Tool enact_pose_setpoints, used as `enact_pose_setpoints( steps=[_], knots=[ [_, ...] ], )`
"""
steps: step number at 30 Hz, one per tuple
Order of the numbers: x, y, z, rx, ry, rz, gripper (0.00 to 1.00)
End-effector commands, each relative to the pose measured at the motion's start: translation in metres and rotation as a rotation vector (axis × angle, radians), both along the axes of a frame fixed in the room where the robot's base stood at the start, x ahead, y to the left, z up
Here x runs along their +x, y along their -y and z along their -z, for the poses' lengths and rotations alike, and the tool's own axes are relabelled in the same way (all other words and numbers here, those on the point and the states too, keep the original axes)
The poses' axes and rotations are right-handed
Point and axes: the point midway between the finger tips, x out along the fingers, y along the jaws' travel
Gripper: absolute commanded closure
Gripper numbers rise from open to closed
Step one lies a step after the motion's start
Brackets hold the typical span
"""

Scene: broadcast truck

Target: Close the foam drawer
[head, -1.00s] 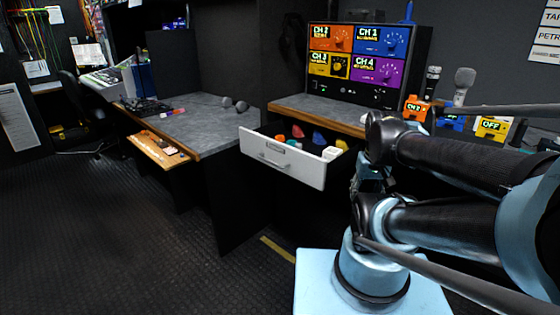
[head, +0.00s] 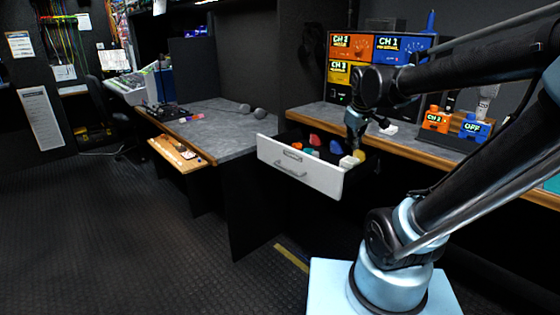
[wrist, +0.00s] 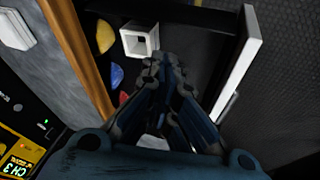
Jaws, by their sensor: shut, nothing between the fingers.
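The foam drawer (head: 303,168) has a white front with a handle and stands pulled out below the wood-edged counter. Coloured foam pieces, red, blue, yellow and white, lie inside it. In the wrist view the drawer's white front panel (wrist: 236,65) is at the right, and a white hollow block (wrist: 140,40) sits inside near the top. My gripper (head: 354,142) points down over the right part of the open drawer in the head view. Its fingers (wrist: 165,70) are together and empty in the wrist view. They hide part of the drawer's inside; I cannot tell whether they touch anything.
A panel with coloured channel blocks (head: 350,45) stands on the counter behind my arm. Orange (head: 437,119) and blue (head: 474,126) labelled boxes are on the counter at the right. A grey desk (head: 215,130) stands left of the drawer. The floor before the drawer is clear.

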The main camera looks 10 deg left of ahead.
Motion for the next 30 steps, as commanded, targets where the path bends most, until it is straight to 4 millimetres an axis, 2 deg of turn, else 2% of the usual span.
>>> enact_pose_setpoints(
  steps=[1, 6, 14, 24, 30],
  knots=[
    [0.006, -0.015, -0.003, -0.036, -0.013, -0.079, 1.00],
    [0.017, -0.060, -0.005, -0.174, -0.063, -0.351, 1.00],
    [0.022, -0.135, -0.004, -0.382, -0.136, -0.761, 1.00],
    [0.006, -0.244, 0.006, -0.652, -0.223, -1.284, 1.00],
    [-0.011, -0.291, 0.013, -0.772, -0.264, -1.507, 1.00]
  ],
)
